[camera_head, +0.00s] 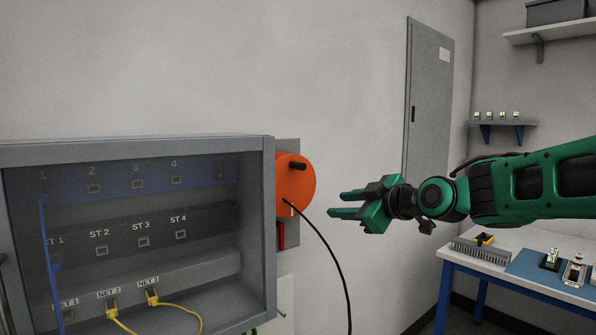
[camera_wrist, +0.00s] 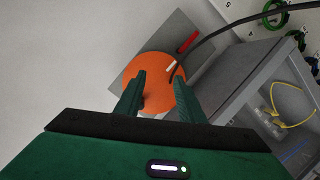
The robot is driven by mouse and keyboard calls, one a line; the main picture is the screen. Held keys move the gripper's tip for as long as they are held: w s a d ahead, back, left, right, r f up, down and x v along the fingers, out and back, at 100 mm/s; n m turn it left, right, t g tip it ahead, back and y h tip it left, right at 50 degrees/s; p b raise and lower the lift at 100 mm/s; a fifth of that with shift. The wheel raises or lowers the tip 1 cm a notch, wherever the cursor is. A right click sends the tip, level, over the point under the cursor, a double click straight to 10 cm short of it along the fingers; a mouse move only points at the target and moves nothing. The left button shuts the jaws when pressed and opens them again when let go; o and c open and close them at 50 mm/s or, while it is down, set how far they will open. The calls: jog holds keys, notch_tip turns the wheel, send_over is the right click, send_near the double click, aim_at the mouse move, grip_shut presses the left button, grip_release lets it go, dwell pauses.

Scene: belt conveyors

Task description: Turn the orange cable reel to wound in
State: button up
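The orange cable reel (camera_head: 293,184) is a round disc on a grey plate on the wall, at the right side of the grey cabinet. A black handle (camera_head: 298,166) sticks out near its top, and a black cable hangs from its lower part. In the wrist view the reel (camera_wrist: 152,98) lies ahead, between and beyond my fingers; the handle cannot be made out there. My gripper (camera_head: 345,203) is open and empty, to the right of the reel and apart from it in the head view. The gripper (camera_wrist: 160,97) also shows at the bottom of the wrist view.
The grey cabinet (camera_head: 130,150) with labelled ports and blue and yellow cables stands close on the left. The black cable (camera_head: 335,262) hangs below my gripper. A workbench (camera_head: 520,287) with small parts is at the lower right. The wall above the reel is clear.

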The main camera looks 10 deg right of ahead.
aim_at(303, 167)
jog(key=w+a+r+n+t+y, duration=0.2)
jog(key=w+a+r+n, duration=0.15)
jog(key=r, duration=0.45)
jog(key=shift+m, duration=0.35)
jog(key=x, duration=0.6)
jog(key=a+x, duration=0.1)
jog(key=x, duration=0.2)
jog(key=shift+w+r, duration=0.1)
jog(key=shift+w, duration=0.05)
grip_shut()
